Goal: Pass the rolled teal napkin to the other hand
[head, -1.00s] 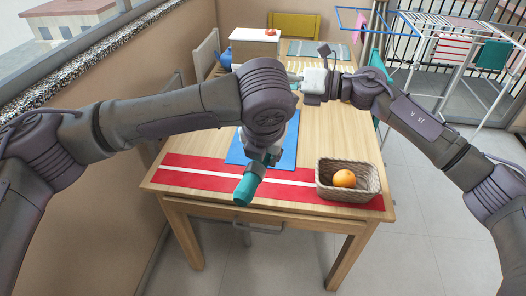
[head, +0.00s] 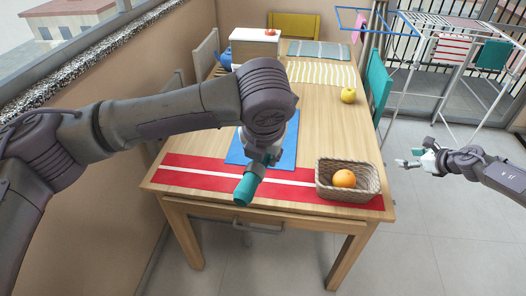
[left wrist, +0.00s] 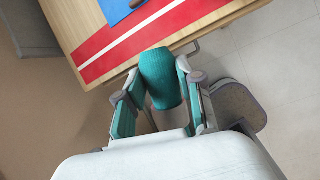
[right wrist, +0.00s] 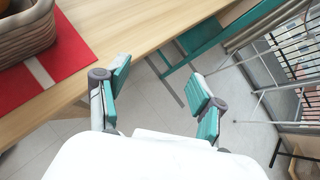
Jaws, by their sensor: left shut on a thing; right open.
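The rolled teal napkin (head: 246,188) is held by my left gripper (head: 258,166) above the front edge of the table, over the red runner. In the left wrist view the napkin (left wrist: 160,78) sits between the two teal-padded fingers of my left gripper (left wrist: 158,100). My right gripper (head: 408,160) is off the table's right side, above the floor, pointing left. In the right wrist view my right gripper (right wrist: 160,95) is open, with nothing between its fingers.
A wicker basket (head: 347,192) with an orange (head: 344,178) stands on the table's front right corner. A teal chair (head: 378,85) and a drying rack (head: 440,45) stand to the right. The table (head: 320,125) is clear around its middle.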

